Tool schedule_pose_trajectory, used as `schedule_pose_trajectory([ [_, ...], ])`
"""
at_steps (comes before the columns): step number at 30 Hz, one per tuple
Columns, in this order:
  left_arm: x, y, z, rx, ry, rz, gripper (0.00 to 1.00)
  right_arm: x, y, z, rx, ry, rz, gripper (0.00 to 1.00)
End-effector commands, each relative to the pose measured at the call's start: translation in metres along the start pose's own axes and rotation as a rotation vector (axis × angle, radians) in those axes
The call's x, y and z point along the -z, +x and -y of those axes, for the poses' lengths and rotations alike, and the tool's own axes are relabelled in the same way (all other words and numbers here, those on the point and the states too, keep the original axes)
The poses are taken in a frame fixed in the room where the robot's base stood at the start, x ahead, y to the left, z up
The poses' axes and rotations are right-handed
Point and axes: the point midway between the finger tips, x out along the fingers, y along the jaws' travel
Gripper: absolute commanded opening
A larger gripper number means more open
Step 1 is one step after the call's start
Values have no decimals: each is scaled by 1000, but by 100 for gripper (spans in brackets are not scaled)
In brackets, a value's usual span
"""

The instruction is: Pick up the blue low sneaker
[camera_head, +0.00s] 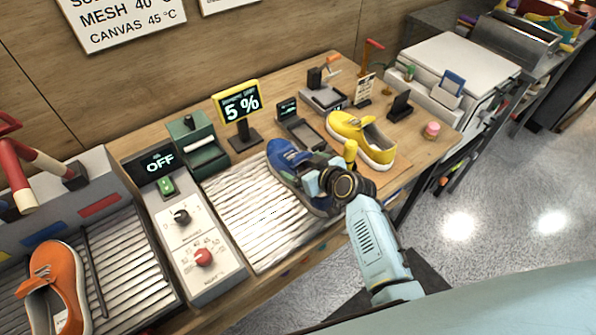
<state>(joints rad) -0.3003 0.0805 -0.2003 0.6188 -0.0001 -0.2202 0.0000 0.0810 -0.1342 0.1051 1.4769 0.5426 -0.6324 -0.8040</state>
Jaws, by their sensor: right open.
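The blue low sneaker (284,156) lies on the ribbed metal tray (236,205) in the middle of the counter. My right arm comes in from the lower right, and my right gripper (314,184) is at the sneaker, over its middle and near part. The gripper is open. The arm and gripper hide part of the sneaker, and I cannot tell whether the fingers touch it. My left gripper is not in view.
A yellow shoe (361,139) stands close by on the right. An orange shoe (55,290) is on a ribbed rack at the left. A control box (190,240) with knobs borders the tray. A "5 %" sign (238,103) and a green device (198,145) stand behind.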

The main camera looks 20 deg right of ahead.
Motion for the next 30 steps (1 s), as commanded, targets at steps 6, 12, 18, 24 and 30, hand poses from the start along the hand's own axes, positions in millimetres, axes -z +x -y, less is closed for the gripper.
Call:
schedule_pose_trajectory([
  [6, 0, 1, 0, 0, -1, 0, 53, 0, 8, 0, -1, 1, 0, 91],
  [12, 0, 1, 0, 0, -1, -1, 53, 0, 7, 0, -1, 1, 0, 83],
  [18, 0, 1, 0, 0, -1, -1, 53, 0, 7, 0, -1, 1, 0, 57],
  [24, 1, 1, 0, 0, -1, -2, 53, 0, 7, 0, -1, 0, 1, 31],
  [30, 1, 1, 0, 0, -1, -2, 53, 1, 7, 0, -1, 0, -2, 15],
])
